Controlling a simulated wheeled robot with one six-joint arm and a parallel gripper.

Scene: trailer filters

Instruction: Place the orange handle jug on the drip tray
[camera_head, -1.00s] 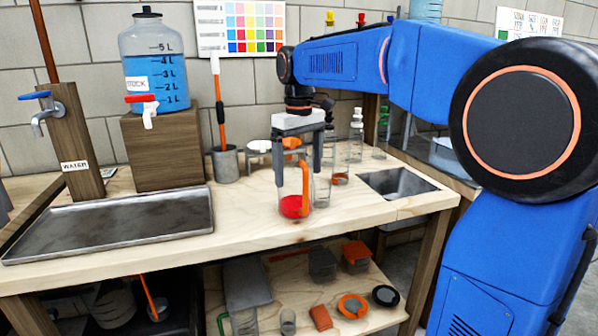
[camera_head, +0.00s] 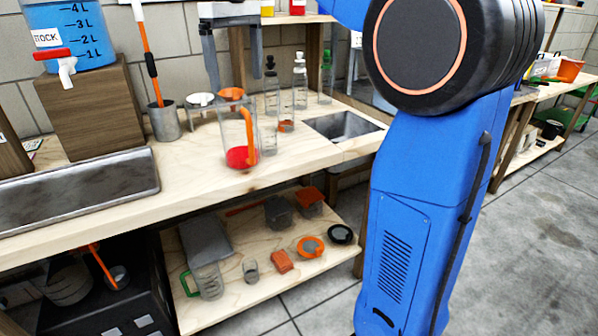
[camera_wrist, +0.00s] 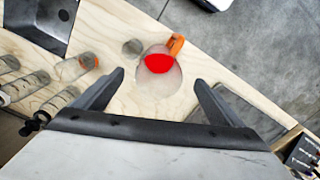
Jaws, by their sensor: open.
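The clear jug with the orange handle (camera_head: 249,135) stands upright on the wooden bench, with red at its bottom. It also shows from above in the wrist view (camera_wrist: 158,88), handle towards the picture's top. My gripper (camera_head: 236,84) is open and empty above the jug, its two fingers apart and pointing down. In the wrist view the fingertips (camera_wrist: 160,77) lie on either side of the jug's outline. The grey metal drip tray (camera_head: 95,190) lies on the bench to the left, empty where visible, its left part cut off. Part of it shows in the wrist view (camera_wrist: 245,108).
Bottles (camera_head: 300,88) and a sink (camera_head: 340,126) are right of the jug. A metal pot (camera_head: 165,122) with an orange-handled tool and a wooden block (camera_head: 100,115) under the blue tank stand behind. Bench between jug and tray is clear.

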